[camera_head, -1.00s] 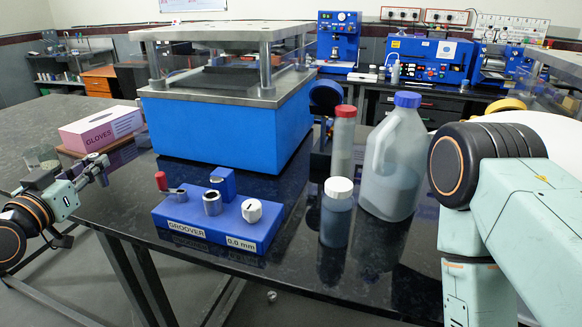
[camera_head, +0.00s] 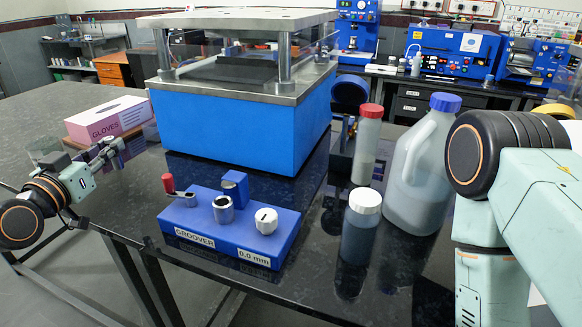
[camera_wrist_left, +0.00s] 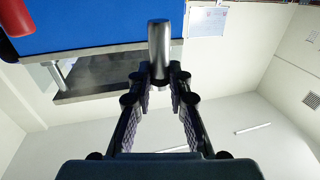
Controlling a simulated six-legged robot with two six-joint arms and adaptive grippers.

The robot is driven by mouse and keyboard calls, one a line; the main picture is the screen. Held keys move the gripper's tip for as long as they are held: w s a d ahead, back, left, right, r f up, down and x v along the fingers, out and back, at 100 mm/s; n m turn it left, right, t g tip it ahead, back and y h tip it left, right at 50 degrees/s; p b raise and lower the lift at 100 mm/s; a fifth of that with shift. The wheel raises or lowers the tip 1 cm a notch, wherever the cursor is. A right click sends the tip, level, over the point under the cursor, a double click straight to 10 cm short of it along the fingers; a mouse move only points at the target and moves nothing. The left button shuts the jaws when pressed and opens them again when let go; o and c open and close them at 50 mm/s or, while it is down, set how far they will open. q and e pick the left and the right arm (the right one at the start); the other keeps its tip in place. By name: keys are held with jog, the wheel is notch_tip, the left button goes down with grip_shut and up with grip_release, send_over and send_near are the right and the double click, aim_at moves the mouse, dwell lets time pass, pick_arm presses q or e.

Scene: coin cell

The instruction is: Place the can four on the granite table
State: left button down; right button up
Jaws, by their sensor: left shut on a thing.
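My left gripper (camera_head: 118,145) is shut on a grey metal cylinder, which shows between its fingertips in the left wrist view (camera_wrist_left: 158,50). No label shows on it, so I cannot tell if it is can four. The gripper is in front of the gloves box and left of the blue groover block, above or near the dark granite table (camera_head: 125,205). Its height above the table is not clear. My right gripper is out of view; only my right arm shows at the right of the head view.
The groover (camera_head: 228,222) with a red knob stands near the front edge. Behind it is a large blue press (camera_head: 235,125). A gloves box (camera_head: 108,120) is at left. A white-capped bottle (camera_head: 360,228), red-capped bottle (camera_head: 367,145) and blue-capped jug (camera_head: 418,175) stand at right.

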pick_arm(q)
notch_tip(320, 180, down, 6)
jog(key=shift+d+b, duration=0.15)
jog(key=shift+b, duration=1)
jog(key=shift+w+d+f, duration=0.15)
jog(key=shift+f, duration=0.35)
notch_tip(320, 180, down, 3)
jog(key=shift+f+b, duration=0.1)
jog(key=shift+b, duration=0.65)
jog(key=c, duration=1.3)
grip_release()
jog(key=shift+f, duration=0.1)
jog(key=shift+o, duration=0.2)
